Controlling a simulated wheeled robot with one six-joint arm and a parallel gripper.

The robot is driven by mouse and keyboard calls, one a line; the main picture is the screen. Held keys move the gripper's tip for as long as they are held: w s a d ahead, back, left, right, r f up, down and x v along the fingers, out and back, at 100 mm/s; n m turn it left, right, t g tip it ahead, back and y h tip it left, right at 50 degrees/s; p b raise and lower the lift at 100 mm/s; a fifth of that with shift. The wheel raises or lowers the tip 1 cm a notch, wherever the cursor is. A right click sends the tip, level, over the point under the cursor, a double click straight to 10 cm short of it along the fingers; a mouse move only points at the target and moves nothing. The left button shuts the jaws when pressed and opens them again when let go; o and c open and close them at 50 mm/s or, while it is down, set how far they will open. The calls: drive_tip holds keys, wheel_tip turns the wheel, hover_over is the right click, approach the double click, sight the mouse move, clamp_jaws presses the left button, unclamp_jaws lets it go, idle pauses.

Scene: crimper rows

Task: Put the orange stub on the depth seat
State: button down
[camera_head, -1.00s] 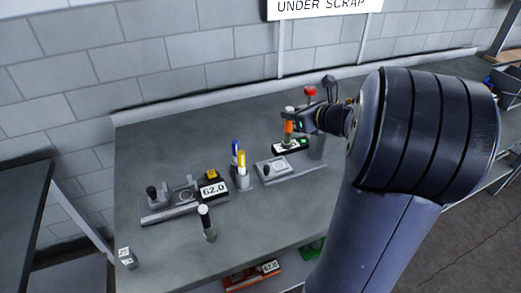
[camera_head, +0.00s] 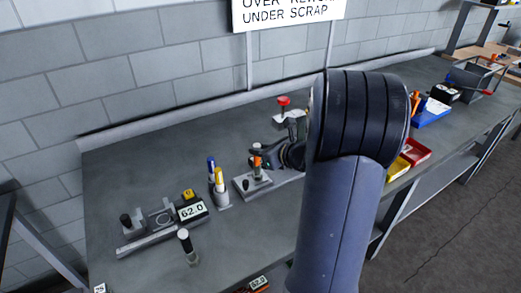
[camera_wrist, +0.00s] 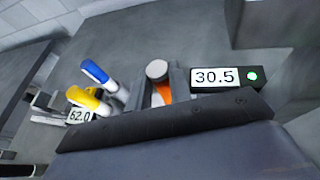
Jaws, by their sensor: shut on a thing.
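The orange stub (camera_head: 257,161) has a pale round top and an orange body. My gripper (camera_head: 258,156) is shut around it, upright, over the small grey plate of the depth seat (camera_head: 246,193). I cannot tell whether the stub's lower end touches the plate. In the wrist view the stub's pale cap and orange side (camera_wrist: 164,92) show between the two grey fingers (camera_wrist: 163,88). The gauge display (camera_wrist: 216,77) beside them reads 30.5 with a green light. The stub's lower end is hidden in the wrist view.
Further left is a gauge fixture (camera_head: 191,211) reading 62.0, and a dark post with a white top (camera_head: 186,247). A red-knobbed press (camera_head: 284,112) stands behind. Blue (camera_head: 432,115) and red (camera_head: 415,151) bins lie right.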

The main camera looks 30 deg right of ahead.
drive_tip(key=shift+f, duration=0.2)
drive_tip(key=c, duration=1.3)
unclamp_jaws()
drive_tip(key=shift+r, duration=0.1)
drive_tip(key=v, duration=1.2)
drive_tip(key=shift+b, duration=0.4)
drive_tip(key=shift+s+r, duration=0.1)
